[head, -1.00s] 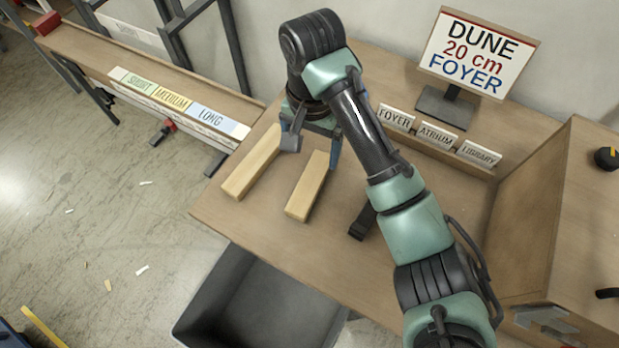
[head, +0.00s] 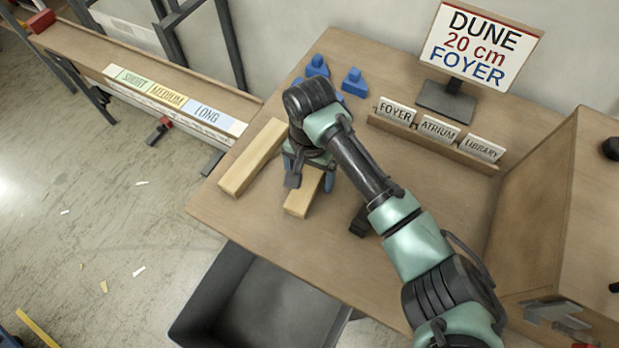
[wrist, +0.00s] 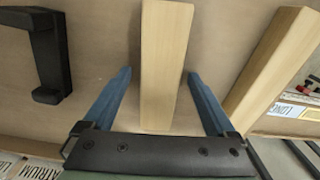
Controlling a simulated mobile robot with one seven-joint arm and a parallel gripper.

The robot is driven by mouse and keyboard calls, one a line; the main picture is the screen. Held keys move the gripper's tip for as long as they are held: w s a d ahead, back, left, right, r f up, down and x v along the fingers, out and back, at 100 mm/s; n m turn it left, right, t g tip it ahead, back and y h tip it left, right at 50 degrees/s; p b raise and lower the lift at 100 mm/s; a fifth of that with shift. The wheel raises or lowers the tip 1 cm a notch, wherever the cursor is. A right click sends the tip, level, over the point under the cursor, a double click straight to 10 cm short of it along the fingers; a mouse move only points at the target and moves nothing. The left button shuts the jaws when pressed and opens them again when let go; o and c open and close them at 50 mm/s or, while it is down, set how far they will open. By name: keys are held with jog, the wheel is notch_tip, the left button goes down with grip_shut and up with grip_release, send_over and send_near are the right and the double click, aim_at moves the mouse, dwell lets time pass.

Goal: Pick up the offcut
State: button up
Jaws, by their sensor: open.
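Two pale wooden pieces lie on the bench. The shorter one (head: 300,203), which looks like the offcut, lies under my gripper (head: 308,180), and its far part is hidden by the gripper. In the wrist view this piece (wrist: 165,60) runs between the two blue fingers of my gripper (wrist: 157,75), with a gap on each side. My gripper is open and holds nothing. The longer piece (head: 250,160) lies to the left, apart from the fingers, and also shows at right in the wrist view (wrist: 268,60).
A black bracket-like object (wrist: 48,55) lies beside the shorter piece, partly behind my arm in the head view (head: 361,222). Blue blocks (head: 354,83) stand at the back. A labelled rack (head: 432,140) and sign (head: 478,45) are behind right. A grey bin (head: 225,285) sits below the front edge.

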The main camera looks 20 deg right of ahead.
grip_shut()
dwell(0.4)
jog(key=shift+r, duration=0.15)
